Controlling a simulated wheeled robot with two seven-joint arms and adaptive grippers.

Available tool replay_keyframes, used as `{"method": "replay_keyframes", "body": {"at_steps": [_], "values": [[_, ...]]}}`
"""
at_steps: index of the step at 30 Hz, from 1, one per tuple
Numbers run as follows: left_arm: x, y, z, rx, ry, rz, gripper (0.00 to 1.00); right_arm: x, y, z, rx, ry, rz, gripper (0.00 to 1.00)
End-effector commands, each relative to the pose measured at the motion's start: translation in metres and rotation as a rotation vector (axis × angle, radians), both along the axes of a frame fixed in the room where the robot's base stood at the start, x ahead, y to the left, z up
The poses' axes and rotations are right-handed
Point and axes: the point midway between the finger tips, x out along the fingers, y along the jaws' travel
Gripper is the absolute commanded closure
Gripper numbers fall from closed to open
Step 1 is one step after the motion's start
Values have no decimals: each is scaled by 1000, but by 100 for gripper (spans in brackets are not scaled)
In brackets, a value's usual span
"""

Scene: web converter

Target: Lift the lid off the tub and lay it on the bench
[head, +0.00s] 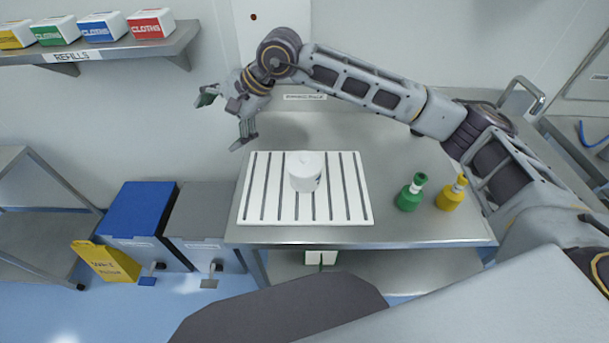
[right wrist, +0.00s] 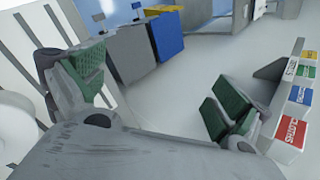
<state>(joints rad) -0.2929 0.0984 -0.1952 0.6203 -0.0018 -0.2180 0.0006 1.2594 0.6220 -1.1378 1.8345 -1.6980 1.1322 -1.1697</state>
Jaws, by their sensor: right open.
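The white tub (head: 305,178) stands upright on a white slatted rack (head: 256,190) on the metal bench (head: 400,157). Its white lid (head: 304,160) appears to sit on top of it. My right gripper (head: 224,117) is open and empty, above the bench's back left edge, up and to the left of the tub and apart from it. In the right wrist view my gripper's green finger pads (right wrist: 155,92) are wide apart with nothing between them. Part of a round white thing, probably the tub, shows at that view's left edge. My left gripper is not in view.
A green bottle (head: 410,192) and a yellow bottle (head: 451,194) stand on the bench right of the rack. A wall shelf (head: 120,47) holds several cloth boxes at upper left. Blue (head: 135,212) and grey (head: 203,220) bins stand left of the bench. The bench behind the bottles is clear.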

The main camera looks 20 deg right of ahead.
Motion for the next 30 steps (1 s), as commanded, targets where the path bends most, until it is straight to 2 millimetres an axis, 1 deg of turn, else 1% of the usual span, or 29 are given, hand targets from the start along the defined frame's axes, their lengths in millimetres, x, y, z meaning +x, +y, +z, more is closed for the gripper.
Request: {"method": "replay_keyframes", "body": {"at_steps": [3, 6, 15, 24, 27, 30], "values": [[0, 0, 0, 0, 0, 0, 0, 0, -21, -16, -101, 49, -48, 0], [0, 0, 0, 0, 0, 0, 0, -2, -39, -28, -185, 89, -93, 0], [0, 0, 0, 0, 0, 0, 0, -12, -97, -51, -432, 206, -249, 0], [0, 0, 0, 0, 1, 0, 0, -33, -152, -58, -658, 324, -433, 0], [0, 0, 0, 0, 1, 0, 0, -40, -166, -57, -712, 360, -493, 0], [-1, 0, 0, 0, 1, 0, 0, -45, -175, -56, -745, 387, -554, 0]]}}
